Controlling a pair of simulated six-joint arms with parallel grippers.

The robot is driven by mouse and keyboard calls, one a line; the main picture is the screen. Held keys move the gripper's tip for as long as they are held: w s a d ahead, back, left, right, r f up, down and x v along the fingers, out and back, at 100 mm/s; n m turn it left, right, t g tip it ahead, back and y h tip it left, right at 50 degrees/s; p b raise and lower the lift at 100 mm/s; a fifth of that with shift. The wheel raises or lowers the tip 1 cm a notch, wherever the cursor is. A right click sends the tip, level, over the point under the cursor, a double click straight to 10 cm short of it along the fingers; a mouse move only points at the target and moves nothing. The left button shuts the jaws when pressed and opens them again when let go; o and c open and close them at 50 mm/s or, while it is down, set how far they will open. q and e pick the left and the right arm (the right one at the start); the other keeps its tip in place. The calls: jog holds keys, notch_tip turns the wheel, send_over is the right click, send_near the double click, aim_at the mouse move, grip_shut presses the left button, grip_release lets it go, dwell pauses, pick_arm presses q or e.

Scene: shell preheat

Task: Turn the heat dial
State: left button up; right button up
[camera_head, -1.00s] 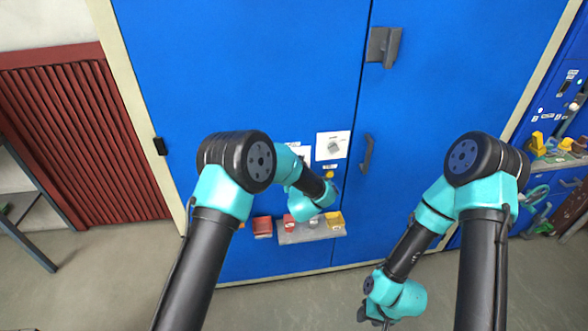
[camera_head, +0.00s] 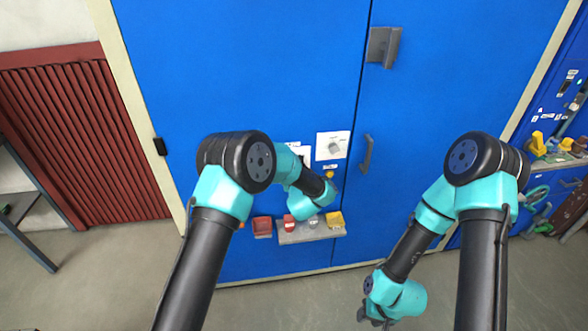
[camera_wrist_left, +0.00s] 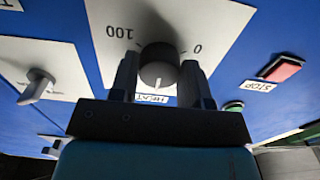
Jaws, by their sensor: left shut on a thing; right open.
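The heat dial (camera_wrist_left: 159,66) is a dark round knob with a pale pointer line on a white plate marked 0 and 100, with a HEAT label below it in the left wrist view. My left gripper (camera_wrist_left: 161,78) has a finger on each side of the dial and is shut on it. In the head view my left forearm hides this dial and the left fingertips. My right gripper (camera_head: 376,319) is open and empty, low over the floor in front of the cabinet.
Another knob (camera_wrist_left: 38,84) on its own white plate, a red STOP button (camera_wrist_left: 282,69) and a green button (camera_wrist_left: 233,106) are close by. A grey ledge (camera_head: 298,237) holding small items is below the left wrist. Door handles (camera_head: 366,154) stick out to the right.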

pick_arm(q)
jog(key=shift+n, duration=0.4)
jog(key=n, duration=2.3)
jog(key=shift+d+r, duration=0.1)
jog(key=shift+r, duration=0.05)
dwell(0.3)
jog(key=o, duration=0.9)
